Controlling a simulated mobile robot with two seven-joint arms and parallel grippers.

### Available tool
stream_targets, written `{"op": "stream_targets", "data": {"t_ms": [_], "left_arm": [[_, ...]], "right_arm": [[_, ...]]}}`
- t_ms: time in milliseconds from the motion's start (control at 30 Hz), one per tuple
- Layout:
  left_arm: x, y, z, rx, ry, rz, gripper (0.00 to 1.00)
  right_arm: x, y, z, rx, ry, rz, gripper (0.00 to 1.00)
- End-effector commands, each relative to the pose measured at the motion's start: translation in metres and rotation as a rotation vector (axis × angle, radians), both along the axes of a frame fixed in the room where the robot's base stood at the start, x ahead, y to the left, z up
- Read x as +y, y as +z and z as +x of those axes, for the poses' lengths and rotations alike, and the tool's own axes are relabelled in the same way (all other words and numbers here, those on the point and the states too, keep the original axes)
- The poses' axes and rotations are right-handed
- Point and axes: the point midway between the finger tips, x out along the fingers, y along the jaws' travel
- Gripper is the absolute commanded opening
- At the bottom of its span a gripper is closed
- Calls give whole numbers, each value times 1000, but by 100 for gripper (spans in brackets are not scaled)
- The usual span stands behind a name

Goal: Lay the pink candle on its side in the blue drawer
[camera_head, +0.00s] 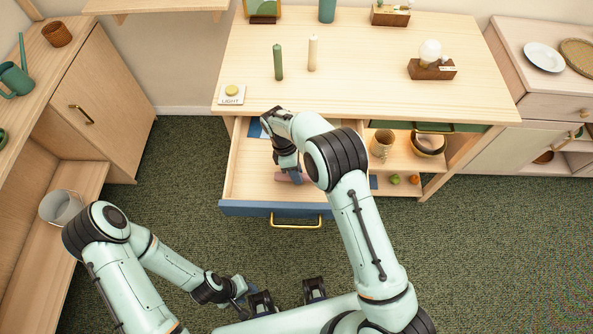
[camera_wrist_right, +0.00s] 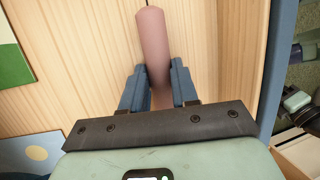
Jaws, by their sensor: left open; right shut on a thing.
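The pink candle (camera_head: 284,179) is over the floor of the open blue drawer (camera_head: 246,208), with its length roughly level. My right gripper (camera_head: 291,172) reaches down into the drawer and is shut on the candle. In the right wrist view the candle (camera_wrist_right: 152,40) sticks out past the two fingertips (camera_wrist_right: 158,78), and the drawer's wooden floor (camera_wrist_right: 90,50) shows behind it. I cannot tell whether the candle touches that floor. My left gripper (camera_head: 238,290) is open and empty, low in front of the drawer.
A green candle (camera_head: 278,62) and a cream candle (camera_head: 312,53) stand on the tabletop (camera_head: 370,80) above the drawer. A blue flat item (camera_head: 255,128) lies at the drawer's back left. Shelves right of the drawer hold a cup (camera_head: 382,143) and a bowl (camera_head: 428,143).

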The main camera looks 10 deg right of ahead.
Motion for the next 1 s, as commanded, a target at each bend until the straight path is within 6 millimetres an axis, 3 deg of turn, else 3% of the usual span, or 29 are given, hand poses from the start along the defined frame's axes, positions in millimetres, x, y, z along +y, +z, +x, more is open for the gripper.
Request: {"op": "stream_targets", "data": {"t_ms": [133,167,233,267,667,1000], "left_arm": [[0,0,0,0,0,0,43],[0,0,0,0,0,0,43],[0,0,0,0,0,0,43],[0,0,0,0,0,0,43],[0,1,1,-1,0,0,43],[0,13,7,-8,-1,0,43]], "right_arm": [[0,1,0,0,0,0,0],[0,1,0,0,0,0,32],[0,1,0,0,0,0,55],[0,1,0,0,0,0,59],[2,9,4,-3,0,1,59],[16,77,26,-6,-1,2,59]]}}
